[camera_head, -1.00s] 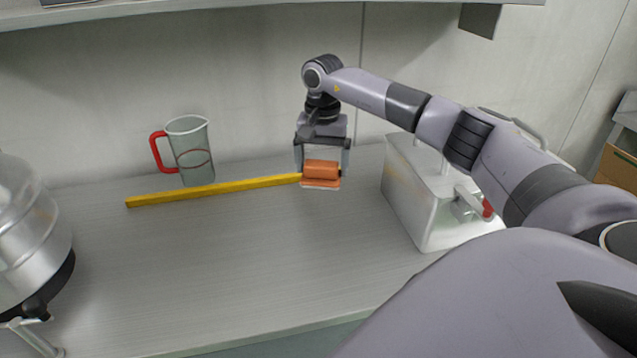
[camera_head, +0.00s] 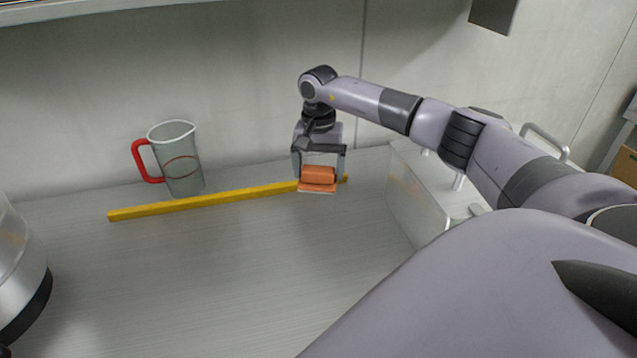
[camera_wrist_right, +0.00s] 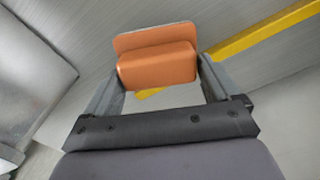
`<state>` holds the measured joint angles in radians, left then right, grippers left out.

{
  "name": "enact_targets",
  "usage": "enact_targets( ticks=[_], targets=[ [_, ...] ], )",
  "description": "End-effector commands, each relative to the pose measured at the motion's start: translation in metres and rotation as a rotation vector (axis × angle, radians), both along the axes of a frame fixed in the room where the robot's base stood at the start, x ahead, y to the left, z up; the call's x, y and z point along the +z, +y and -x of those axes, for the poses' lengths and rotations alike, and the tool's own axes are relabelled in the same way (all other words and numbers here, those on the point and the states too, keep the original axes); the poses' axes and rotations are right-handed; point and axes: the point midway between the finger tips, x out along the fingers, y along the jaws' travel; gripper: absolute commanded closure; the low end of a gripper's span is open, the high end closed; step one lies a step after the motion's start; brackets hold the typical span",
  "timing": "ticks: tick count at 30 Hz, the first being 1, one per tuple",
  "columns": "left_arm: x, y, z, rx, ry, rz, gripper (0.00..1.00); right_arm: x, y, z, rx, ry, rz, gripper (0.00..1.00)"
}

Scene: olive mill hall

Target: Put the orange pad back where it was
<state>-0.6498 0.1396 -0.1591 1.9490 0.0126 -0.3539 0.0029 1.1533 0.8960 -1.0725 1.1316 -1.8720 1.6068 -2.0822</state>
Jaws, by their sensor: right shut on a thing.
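The orange pad (camera_head: 318,176) is a small block with a thin flat plate along one side. My right gripper (camera_head: 319,173) is shut on it and holds it over the counter, in front of the yellow bar. In the right wrist view the pad (camera_wrist_right: 157,66) sits between the two fingers of the gripper (camera_wrist_right: 160,85). Whether the pad touches the counter cannot be told. My left gripper is not in view.
A yellow bar (camera_head: 205,200) lies along the counter (camera_head: 200,270), passing behind the pad. A clear jug (camera_head: 180,165) with a red handle stands behind it. A metal box (camera_head: 415,190) stands to the right, under my arm. A glass and metal vessel (camera_head: 18,270) is at the left. The front middle is clear.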

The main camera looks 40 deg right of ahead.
Motion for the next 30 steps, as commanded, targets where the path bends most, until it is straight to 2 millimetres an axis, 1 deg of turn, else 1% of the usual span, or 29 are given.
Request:
enact_targets(
  ticks=[5, 9, 13, 15, 22, 26, 27, 28, 30],
  targets=[
    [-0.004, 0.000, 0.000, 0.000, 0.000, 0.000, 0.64, -0.015, 0.000, 0.000, 0.000, -0.001, 0.001, 0.39],
    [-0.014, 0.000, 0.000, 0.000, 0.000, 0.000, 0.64, -0.039, 0.000, 0.001, -0.001, 0.002, 0.001, 0.39],
    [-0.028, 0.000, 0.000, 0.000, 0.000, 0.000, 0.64, -0.056, 0.000, 0.000, -0.001, -0.001, 0.001, 0.39],
    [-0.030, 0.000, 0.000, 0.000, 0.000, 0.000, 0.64, -0.059, 0.000, 0.000, -0.001, -0.001, 0.000, 0.39],
    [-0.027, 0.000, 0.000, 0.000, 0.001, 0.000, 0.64, -0.057, 0.000, 0.000, -0.001, -0.002, 0.001, 0.39],
    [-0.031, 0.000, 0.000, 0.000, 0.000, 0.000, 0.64, -0.061, 0.000, 0.000, -0.001, -0.002, 0.001, 0.39],
    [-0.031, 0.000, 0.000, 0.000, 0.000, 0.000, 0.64, -0.061, 0.000, 0.000, -0.001, -0.002, 0.001, 0.07],
    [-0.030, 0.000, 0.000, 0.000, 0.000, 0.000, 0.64, -0.060, 0.000, 0.000, -0.001, -0.002, 0.001, 0.00],
    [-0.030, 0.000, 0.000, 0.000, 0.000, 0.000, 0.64, -0.060, 0.000, 0.000, -0.001, -0.002, 0.001, 0.00]
  ],
)
